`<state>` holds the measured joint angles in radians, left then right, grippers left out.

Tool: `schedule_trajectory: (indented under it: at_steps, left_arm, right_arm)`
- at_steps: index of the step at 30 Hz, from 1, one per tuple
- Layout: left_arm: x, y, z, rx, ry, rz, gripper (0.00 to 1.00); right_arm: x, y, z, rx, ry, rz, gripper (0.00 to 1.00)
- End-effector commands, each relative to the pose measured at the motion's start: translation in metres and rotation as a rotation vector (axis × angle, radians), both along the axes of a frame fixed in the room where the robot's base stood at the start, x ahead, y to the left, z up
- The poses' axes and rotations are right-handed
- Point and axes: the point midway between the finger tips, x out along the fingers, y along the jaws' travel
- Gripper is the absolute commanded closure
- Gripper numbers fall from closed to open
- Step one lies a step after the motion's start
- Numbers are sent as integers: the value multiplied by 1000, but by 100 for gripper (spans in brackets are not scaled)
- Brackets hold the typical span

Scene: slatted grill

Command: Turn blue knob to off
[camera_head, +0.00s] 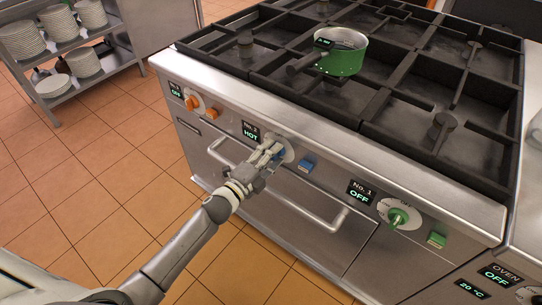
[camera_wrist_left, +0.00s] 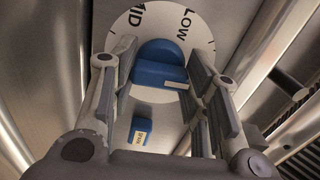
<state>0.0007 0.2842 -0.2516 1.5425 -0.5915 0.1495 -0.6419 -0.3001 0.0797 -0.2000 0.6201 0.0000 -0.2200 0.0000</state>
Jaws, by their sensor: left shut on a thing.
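The blue knob (camera_wrist_left: 160,64) sits on a white dial (camera_wrist_left: 190,40) whose words MID and LOW show in the left wrist view. My left gripper (camera_wrist_left: 166,78) is shut on the blue knob, with one finger on each side. In the head view my left gripper (camera_head: 274,154) reaches the stove's front panel and hides most of the knob. The display (camera_head: 251,132) beside this dial reads No. 2 HOT. My right gripper is not in view.
A blue button (camera_head: 306,163) sits right of the dial. An orange knob (camera_head: 192,103) is left, a green knob (camera_head: 398,217) right, its display reading No. 1 OFF. Oven handles run below. A green pot (camera_head: 343,58) stands on the grates.

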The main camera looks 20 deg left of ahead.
Motion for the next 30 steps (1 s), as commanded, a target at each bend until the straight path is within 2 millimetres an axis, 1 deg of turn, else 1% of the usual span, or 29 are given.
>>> schedule_trajectory:
  at_steps: [1, 9, 22, 23, 27, 30]
  left_arm:
    - [-1, 0, -2, 18, -3, 0, 81]
    - [-1, 0, -2, 73, -23, 0, 81]
    - [-1, 0, -2, 81, -25, -1, 81]
    - [-1, 0, -2, 81, -25, -1, 54]
    - [-1, 0, -2, 80, -26, 0, 36]
    - [0, 0, -1, 79, -26, 0, 36]
  right_arm:
    - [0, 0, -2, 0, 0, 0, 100]
    - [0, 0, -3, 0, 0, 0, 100]
    - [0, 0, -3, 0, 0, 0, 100]
    - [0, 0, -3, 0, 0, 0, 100]
    - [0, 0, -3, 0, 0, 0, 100]
    - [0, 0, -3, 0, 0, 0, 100]
